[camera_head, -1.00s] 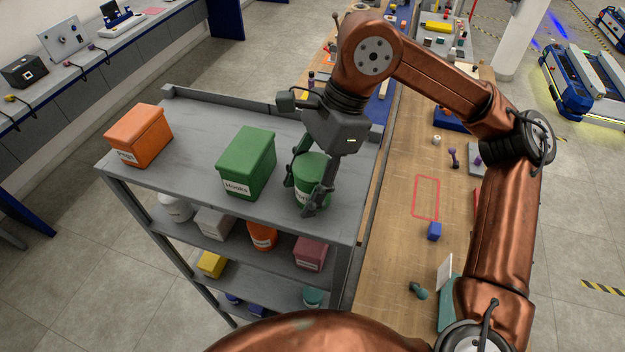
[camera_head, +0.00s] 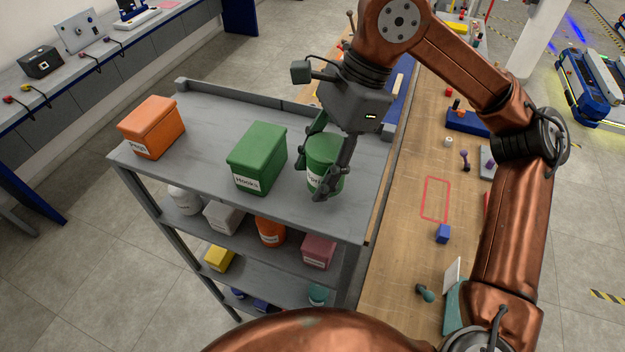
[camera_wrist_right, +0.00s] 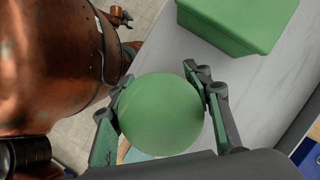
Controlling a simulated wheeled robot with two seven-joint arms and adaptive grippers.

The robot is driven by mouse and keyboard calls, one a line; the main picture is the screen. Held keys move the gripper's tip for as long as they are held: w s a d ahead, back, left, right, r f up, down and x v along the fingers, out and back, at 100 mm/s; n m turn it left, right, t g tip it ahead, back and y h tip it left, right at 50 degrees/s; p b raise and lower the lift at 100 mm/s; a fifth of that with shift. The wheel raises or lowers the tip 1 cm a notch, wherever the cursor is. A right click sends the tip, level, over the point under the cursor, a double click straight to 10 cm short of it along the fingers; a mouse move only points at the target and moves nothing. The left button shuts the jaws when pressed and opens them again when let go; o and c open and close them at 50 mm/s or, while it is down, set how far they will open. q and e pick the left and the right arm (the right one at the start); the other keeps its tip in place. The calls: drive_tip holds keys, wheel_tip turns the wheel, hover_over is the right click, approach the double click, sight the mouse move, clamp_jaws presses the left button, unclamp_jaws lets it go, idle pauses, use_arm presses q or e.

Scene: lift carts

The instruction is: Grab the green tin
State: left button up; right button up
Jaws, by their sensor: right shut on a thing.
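The green tin (camera_head: 324,160) is a round green can with a partly covered white label, at the right end of the grey cart's top shelf (camera_head: 215,130). My right gripper (camera_head: 314,180) is shut on it from above, one finger on each side. In the right wrist view, the round green lid of the tin (camera_wrist_right: 161,114) shows between the two fingers (camera_wrist_right: 160,110). The tin seems to be just above the shelf, but its base is partly hidden by a finger.
A green "Hooks" box (camera_head: 257,158) stands just left of the tin, and an orange box (camera_head: 151,127) farther left. Lower shelves hold several containers. A wooden table (camera_head: 405,240) with a red outlined rectangle (camera_head: 435,200) lies to the right. The cart has a raised back rim.

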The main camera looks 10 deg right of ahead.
drive_tip(key=d+r, duration=0.5)
drive_tip(key=shift+s+d+r+b, duration=0.2)
drive_tip(key=shift+s+r+b, duration=0.15)
drive_tip(key=shift+r+b, duration=0.1)
drive_tip(key=d+r, duration=0.1)
drive_tip(key=d, duration=0.1)
drive_tip(key=d+r+p, duration=0.1)
drive_tip(key=d, duration=0.2)
drive_tip(key=s+d+r, duration=0.1)
drive_tip(key=d, duration=0.1)
drive_tip(key=shift+d+r, duration=0.15)
drive_tip(key=shift+d, duration=0.05)
drive_tip(key=shift+s+d+r+p, duration=0.1)
drive_tip(key=shift+d+p, duration=0.2)
drive_tip(key=shift+d, duration=0.1)
